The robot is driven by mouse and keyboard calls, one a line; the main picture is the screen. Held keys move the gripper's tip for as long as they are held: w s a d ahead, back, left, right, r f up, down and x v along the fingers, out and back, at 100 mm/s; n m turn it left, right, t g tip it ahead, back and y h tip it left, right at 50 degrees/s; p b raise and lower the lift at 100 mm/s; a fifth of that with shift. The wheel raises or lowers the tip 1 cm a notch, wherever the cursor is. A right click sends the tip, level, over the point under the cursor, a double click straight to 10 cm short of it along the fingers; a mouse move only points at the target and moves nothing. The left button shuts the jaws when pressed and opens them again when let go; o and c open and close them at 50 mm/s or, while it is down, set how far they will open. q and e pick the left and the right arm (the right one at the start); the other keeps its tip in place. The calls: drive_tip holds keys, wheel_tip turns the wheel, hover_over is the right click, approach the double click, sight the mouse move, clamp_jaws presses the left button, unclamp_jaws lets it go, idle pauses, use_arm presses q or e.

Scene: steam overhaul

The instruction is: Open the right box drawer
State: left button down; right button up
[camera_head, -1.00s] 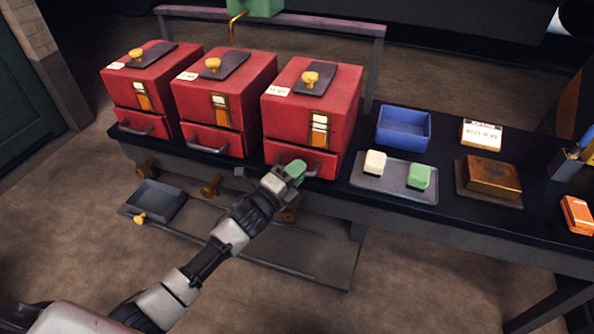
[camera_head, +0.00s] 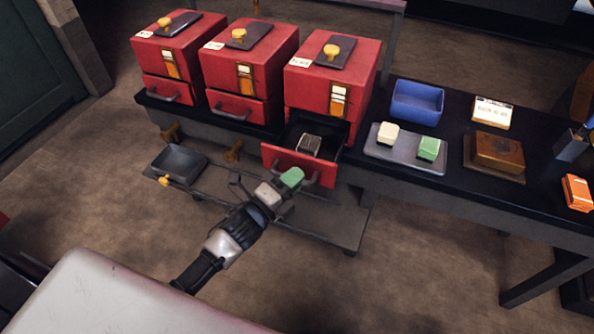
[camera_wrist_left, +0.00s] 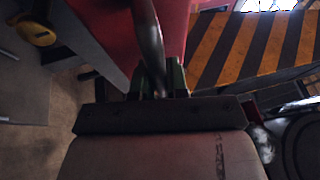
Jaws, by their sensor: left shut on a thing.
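The right red box (camera_head: 331,85) stands at the right end of the row on the dark bench. Its drawer (camera_head: 300,165) is pulled well out, and a small grey metal block (camera_head: 310,145) lies inside. My left gripper (camera_head: 294,180), with a green part at its end, is at the drawer front. It is shut on the drawer handle (camera_wrist_left: 149,35), a curved metal bar that runs between the fingers in the left wrist view. The fingertips are partly hidden in the head view. My right gripper is not in view.
Two more red boxes (camera_head: 247,75) with shut drawers stand to the left. A blue bin (camera_head: 417,101), a grey tray (camera_head: 405,150) with white and green blocks, and a brown box (camera_head: 499,152) are to the right. A low shelf with a dark tray (camera_head: 180,163) lies below.

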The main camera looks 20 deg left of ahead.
use_arm(q)
drive_tip(key=c, duration=1.1)
unclamp_jaws()
drive_tip(key=shift+w, duration=0.1)
drive_tip(key=shift+c, duration=0.2)
drive_tip(key=v, duration=1)
drive_tip(key=shift+s+a, duration=0.2)
drive_tip(key=shift+s, duration=0.2)
